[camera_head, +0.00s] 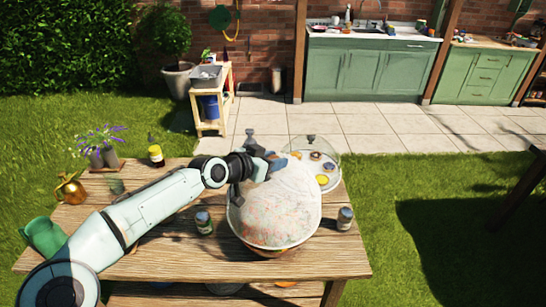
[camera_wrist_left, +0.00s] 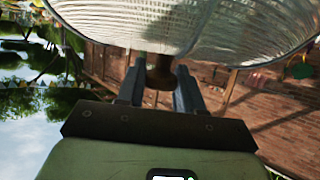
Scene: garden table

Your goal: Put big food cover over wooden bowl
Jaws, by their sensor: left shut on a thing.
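The big food cover (camera_head: 275,212) is a pale, see-through mesh dome over the right part of the wooden table. The brown wooden bowl (camera_head: 268,251) shows only as a strip below the cover's near rim; the cover hides the rest. I cannot tell whether the cover's rim touches the bowl or hangs just above it. My left gripper (camera_head: 262,166) is at the top of the cover. In the left wrist view its fingers (camera_wrist_left: 160,80) are shut around the cover's dark knob, with the mesh (camera_wrist_left: 150,22) beyond. My right gripper is not in view.
A plate of food under a smaller clear cover (camera_head: 325,166) stands just behind. Small jars stand left (camera_head: 203,222) and right (camera_head: 345,218) of the big cover. A yellow bottle (camera_head: 155,152), flower pot, brass pot (camera_head: 70,188) and green jug (camera_head: 43,237) are on the left.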

